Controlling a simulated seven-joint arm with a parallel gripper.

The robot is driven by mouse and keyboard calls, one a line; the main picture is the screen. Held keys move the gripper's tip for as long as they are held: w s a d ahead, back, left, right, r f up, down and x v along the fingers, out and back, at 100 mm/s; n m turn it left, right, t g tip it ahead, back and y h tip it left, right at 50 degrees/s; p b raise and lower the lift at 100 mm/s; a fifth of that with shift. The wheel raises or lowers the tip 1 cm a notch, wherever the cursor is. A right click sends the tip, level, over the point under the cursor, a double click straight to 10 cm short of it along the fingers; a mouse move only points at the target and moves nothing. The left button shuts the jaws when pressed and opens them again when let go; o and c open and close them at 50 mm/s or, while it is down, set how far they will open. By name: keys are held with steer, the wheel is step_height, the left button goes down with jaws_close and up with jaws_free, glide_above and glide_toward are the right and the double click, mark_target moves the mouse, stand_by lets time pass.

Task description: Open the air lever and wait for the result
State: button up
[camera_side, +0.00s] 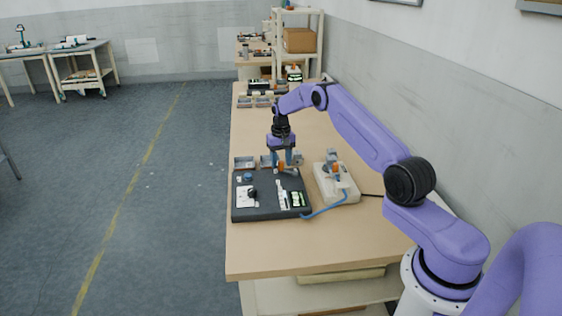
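A dark control box (268,208) lies on the table, with a blue knob (248,176), a black knob on a white plate (243,195) and a small lit greenish display (297,198). My gripper (282,164) points down over the box's far edge. A small orange part (281,168) shows at its fingertips. I cannot tell whether the fingers touch or grip it. A pale unit (322,187) with an orange and grey fitting stands to the right, joined to the box by a blue hose (326,209). Which part is the air lever is too small to tell.
Small grey bins (244,162) stand just behind the box. More equipment (260,87) and a shelf with a cardboard box (299,40) are at the table's far end. The near part of the wooden table (290,253) is clear. A wall runs along the right.

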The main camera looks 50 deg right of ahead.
mark_target(281, 162)
step_height(281, 162, up, 17)
steer(key=shift+r, duration=0.2)
stand_by(0.6)
steer(key=s+a+r+n, duration=0.1)
steer(key=a+r+n, duration=0.25)
steer(key=a, duration=1.15)
steer(key=s+a+r+n, duration=0.2)
steer(key=s+a+n, duration=0.3)
steer(key=s+a, duration=0.75)
steer(key=s+a+n, duration=0.3)
steer(key=s+a, duration=0.4)
steer(key=s+d+f+n, duration=0.1)
steer(key=s+f+n, duration=0.1)
steer(key=s, duration=1)
steer(key=s+d+f+n, duration=0.2)
steer(key=s+n, duration=0.3)
steer(key=s, duration=0.6)
steer(key=shift+s, duration=0.35)
stand_by(0.4)
